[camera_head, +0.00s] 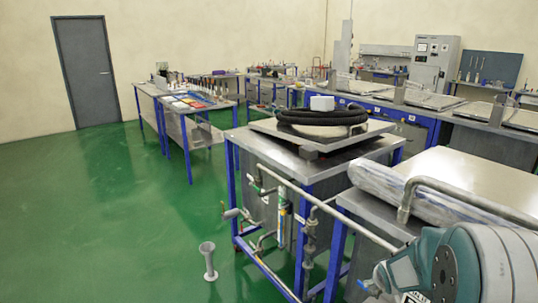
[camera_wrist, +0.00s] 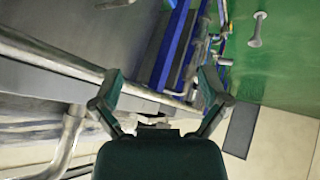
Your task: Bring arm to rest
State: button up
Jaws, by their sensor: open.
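My gripper (camera_wrist: 160,73) shows in the wrist view with its two dark green fingers spread wide apart. It is open and nothing is between the fingertips. Behind the gap the wrist view shows a steel pipe and blue table legs, turned on their side. In the head view a teal and grey part of my arm fills the lower right corner, in front of the nearest workbench (camera_head: 480,170). My fingers cannot be made out clearly in the head view.
A metal workbench (camera_head: 270,146) carries a lid with a coiled black hose (camera_head: 322,116). A steel pipe (camera_head: 330,208) runs along the near benches, with valves (camera_head: 234,212) below. A grey floor post (camera_head: 208,262) stands on the green floor. Open floor lies at left, towards a grey door (camera_head: 86,70).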

jog(key=s+a+r+m, duration=0.1)
jog(key=s+a+r, duration=0.3)
jog(key=s+r, duration=0.3)
jog(key=s+a+r, duration=0.3)
jog(key=s, duration=0.4)
jog(key=s+a+r+m+g+y, duration=0.1)
jog(key=s+a+r, duration=0.2)
jog(key=s, duration=0.4)
jog(key=s+a+r+m+g+y, duration=0.1)
jog(key=s+a+r, duration=0.3)
jog(key=s, duration=0.4)
jog(key=shift+a, duration=0.45)
jog(key=shift+w+r, duration=0.1)
